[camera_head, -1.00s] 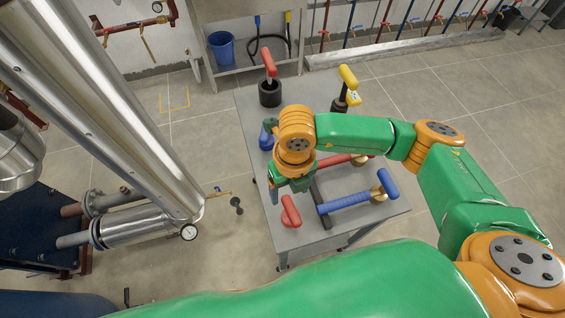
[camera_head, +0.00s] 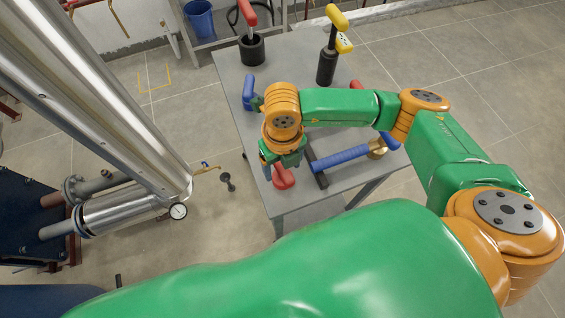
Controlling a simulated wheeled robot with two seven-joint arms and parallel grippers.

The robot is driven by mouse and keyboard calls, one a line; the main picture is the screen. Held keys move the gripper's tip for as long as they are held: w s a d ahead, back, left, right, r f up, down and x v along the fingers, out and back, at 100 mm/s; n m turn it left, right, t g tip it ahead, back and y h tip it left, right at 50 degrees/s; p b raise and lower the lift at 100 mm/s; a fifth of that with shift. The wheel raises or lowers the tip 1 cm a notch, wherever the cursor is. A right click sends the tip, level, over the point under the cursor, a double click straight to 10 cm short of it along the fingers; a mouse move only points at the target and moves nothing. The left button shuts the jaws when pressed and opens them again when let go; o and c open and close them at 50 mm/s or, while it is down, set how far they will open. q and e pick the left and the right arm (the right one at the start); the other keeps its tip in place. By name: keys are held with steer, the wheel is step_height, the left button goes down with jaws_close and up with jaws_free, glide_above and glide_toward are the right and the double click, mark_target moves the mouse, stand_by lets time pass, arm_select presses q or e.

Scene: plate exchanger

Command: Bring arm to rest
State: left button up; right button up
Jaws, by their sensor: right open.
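My right arm, green with orange joints, reaches in from the right over the grey table (camera_head: 290,202). My right gripper (camera_head: 272,168) hangs below the orange wrist over the table's near left part. It is open, with no object seen in it; its fingertips are partly hidden. A red-handled tool (camera_head: 283,178) lies just beside and below it in the picture; I cannot tell whether they touch. My left gripper is out of the picture.
A blue-handled tool (camera_head: 340,159) lies right of the gripper. Steel piping with a gauge (camera_head: 178,211) stands left.

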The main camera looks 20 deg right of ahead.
jaws_close()
stand_by(0.3)
step_height(320, 180, up, 10)
steer(key=p, duration=0.8)
steer(key=shift+p, duration=0.35)
